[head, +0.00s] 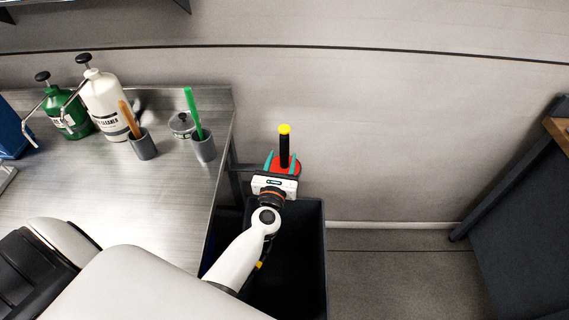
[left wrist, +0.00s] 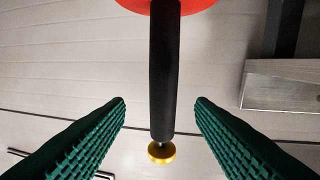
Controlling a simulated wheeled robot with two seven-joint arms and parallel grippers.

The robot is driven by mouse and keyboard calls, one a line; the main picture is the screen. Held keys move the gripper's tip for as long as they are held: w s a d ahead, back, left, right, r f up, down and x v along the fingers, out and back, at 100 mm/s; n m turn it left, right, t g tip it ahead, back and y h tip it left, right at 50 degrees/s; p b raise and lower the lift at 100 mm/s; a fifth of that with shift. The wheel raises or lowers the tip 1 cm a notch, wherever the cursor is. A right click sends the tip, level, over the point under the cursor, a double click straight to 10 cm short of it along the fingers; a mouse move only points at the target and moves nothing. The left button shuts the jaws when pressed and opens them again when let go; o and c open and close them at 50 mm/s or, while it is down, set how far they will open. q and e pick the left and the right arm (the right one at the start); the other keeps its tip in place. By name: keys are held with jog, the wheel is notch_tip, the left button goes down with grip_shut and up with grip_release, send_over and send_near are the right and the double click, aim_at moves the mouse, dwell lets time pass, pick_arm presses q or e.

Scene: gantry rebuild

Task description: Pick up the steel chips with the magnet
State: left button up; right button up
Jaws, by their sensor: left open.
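The magnet has a black handle (head: 284,150), a yellow knob (head: 285,129) on top and a red round base (head: 289,169). It stands upright beside the table's right edge, above a dark bin. My left gripper (head: 281,160) is at the magnet, with its teal fingers apart on either side of the handle. In the left wrist view the black handle (left wrist: 164,70) runs between the two open fingers (left wrist: 160,100), with a gap on both sides. The yellow knob (left wrist: 161,152) and part of the red base (left wrist: 165,5) show there too. I cannot make out any steel chips. My right gripper is not in view.
The dark open bin (head: 318,250) stands below my left gripper. The steel table (head: 170,185) at left holds a green bottle (head: 66,112), a white bottle (head: 106,100) and two grey cups (head: 143,146) with brushes. Clear floor (head: 390,275) lies to the right.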

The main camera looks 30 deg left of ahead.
aim_at(283, 147)
pick_arm(q)
jog(key=shift+w+a+r, duration=0.2)
jog(key=shift+w+r, duration=0.05)
jog(key=shift+w, duration=0.35)
jog(key=x, duration=0.1)
jog(key=p+x, duration=0.1)
jog(key=x, duration=0.1)
jog(key=shift+w+a+r, duration=0.2)
jog(key=shift+w+r, duration=0.05)
jog(key=shift+w+a, duration=0.1)
jog(key=shift+w, duration=0.35)
grip_shut()
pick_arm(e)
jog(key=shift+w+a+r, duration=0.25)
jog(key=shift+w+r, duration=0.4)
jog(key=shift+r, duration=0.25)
